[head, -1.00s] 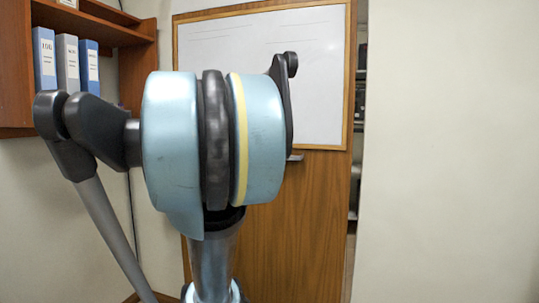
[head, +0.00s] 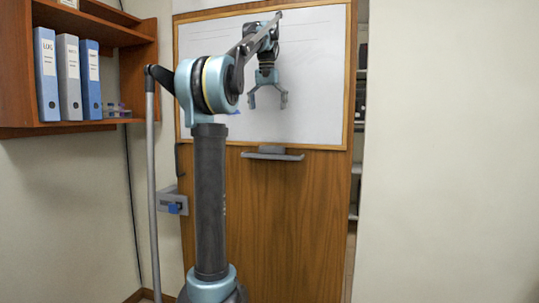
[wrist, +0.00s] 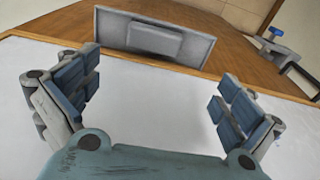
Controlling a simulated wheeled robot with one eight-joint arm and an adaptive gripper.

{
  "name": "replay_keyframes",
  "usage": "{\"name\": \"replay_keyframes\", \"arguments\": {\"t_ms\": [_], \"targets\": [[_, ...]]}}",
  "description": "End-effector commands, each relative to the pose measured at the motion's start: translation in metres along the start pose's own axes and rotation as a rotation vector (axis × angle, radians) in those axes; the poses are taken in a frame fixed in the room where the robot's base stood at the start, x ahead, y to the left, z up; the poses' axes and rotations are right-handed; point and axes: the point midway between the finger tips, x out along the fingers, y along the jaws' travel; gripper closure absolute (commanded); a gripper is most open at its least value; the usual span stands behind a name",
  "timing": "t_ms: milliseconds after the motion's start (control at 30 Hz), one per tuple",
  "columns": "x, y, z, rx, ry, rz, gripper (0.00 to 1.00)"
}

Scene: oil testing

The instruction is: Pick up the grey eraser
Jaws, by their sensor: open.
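The grey eraser (head: 273,150) lies on a grey ledge (head: 258,156) on the wooden panel, just below the whiteboard. In the wrist view the eraser (wrist: 155,39) is a grey block on the ledge (wrist: 112,27), ahead of my gripper and roughly centred between its fingers. My gripper (head: 268,99) points down in front of the whiteboard, above the ledge and apart from the eraser. In the wrist view my gripper (wrist: 158,72) is open with nothing between its fingers.
The whiteboard (head: 315,60) has a wooden frame and stands close behind my gripper. A grey fitting with a blue part (head: 172,203) is on the panel's left edge. A wooden shelf (head: 60,128) with several binders is at the left. The wall (head: 450,150) at right is bare.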

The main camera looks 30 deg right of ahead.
Motion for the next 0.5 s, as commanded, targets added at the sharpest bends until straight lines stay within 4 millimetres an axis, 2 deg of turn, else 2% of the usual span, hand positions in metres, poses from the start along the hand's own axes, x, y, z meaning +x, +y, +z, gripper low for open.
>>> {"name": "replay_keyframes", "arguments": {"t_ms": [100,200,500], "targets": [[-0.005,0.010,-0.008,0.020,-0.002,0.002,0.00],[0.000,0.012,-0.010,0.025,-0.002,0.003,0.00],[0.045,0.011,-0.009,0.024,-0.002,0.003,0.00]]}}
